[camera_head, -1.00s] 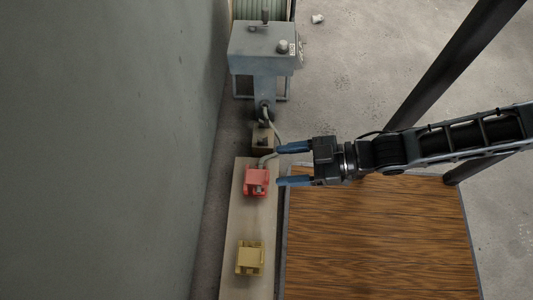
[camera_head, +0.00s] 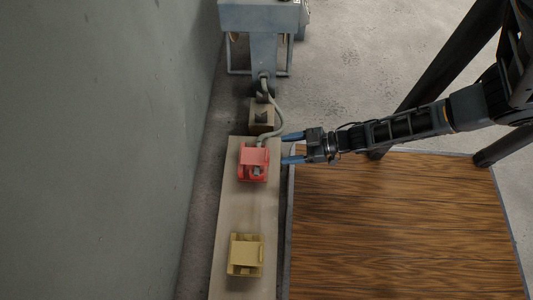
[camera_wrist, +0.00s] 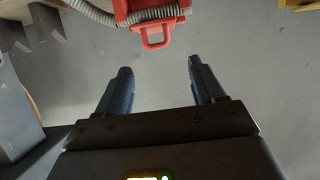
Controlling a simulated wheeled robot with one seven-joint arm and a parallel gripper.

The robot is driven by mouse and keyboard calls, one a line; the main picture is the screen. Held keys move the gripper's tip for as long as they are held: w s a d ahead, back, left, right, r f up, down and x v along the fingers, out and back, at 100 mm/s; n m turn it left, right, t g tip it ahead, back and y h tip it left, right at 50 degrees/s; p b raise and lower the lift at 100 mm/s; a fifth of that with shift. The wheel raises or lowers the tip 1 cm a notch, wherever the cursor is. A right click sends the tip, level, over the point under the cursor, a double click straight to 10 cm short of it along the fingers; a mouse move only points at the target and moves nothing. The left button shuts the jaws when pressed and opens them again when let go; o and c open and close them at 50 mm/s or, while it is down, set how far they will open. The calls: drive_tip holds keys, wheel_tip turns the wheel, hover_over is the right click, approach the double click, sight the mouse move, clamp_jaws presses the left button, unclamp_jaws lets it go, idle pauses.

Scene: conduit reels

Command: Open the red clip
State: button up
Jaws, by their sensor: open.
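The red clip (camera_head: 253,163) sits on a long pale board (camera_head: 260,210) by the wall. It also shows at the top of the wrist view (camera_wrist: 136,8), with a red loop handle (camera_wrist: 154,41) facing my gripper. A grey corrugated hose (camera_head: 279,115) runs from the grey machine to the clip and lies across it. I cannot tell from the frames whether the clip's lid is latched. My gripper (camera_head: 288,148) is open and empty, to the right of the clip and apart from it. In the wrist view its blue fingers (camera_wrist: 159,68) point toward the loop handle.
A yellow clip (camera_head: 245,254) sits nearer on the same board. A brown block (camera_head: 262,117) and a grey machine (camera_head: 263,17) stand beyond. The grey wall (camera_head: 110,150) is close on the left. A wooden tabletop (camera_head: 400,225) lies to the right, with dark posts behind.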

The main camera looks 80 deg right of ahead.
sight(267, 152)
drive_tip(key=shift+f+b+x, duration=0.15)
drive_tip(key=shift+b+x, duration=0.55)
drive_tip(key=shift+x, duration=1.3)
drive_tip(key=shift+f+b+x, duration=0.2)
drive_tip(key=shift+b+x, duration=0.45)
drive_tip(key=shift+x, duration=1.4)
drive_tip(key=shift+s+d, duration=0.15)
drive_tip(key=shift+c, duration=0.3)
clamp_jaws()
